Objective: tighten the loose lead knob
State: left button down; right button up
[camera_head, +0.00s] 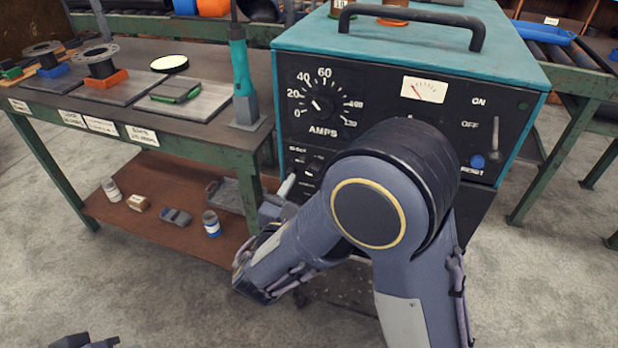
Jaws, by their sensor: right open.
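A teal welding machine (535,75) with a black front panel (385,95) stands in front of me. The panel carries an AMPS dial (322,105), a meter, an ON/OFF lever and a blue reset button (477,161). My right arm crosses the lower panel and hides much of it. I cannot make out the lead knob, and the lower front is mostly covered. My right gripper (283,197) is open at the panel's lower left edge, partly hidden by my forearm; whether it touches anything is unclear. Only a dark tip of my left gripper (85,342) shows at the bottom left.
A green-framed workbench (55,123) stands at the left, with spools (100,60), trays and a teal torch (240,70). Its lower shelf (150,225) holds small jars and a grey tray. Another bench (575,85) stands behind right. The floor at left front is clear.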

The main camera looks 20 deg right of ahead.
aim_at(312, 178)
jog(key=shift+x, duration=2.2)
jog(key=shift+d, duration=0.1)
jog(key=shift+s, duration=0.1)
jog(key=c, duration=1)
jog(key=shift+o, duration=0.2)
jog(key=shift+f+m+b, duration=0.15)
jog(key=shift+m+b, duration=3.8)
jog(key=shift+b, duration=1.55)
jog(key=shift+f+m+b, duration=0.1)
jog(key=shift+m+b, duration=3.85)
jog(key=shift+b, duration=1.5)
jog(key=o, duration=1)
jog(key=shift+c, duration=0.2)
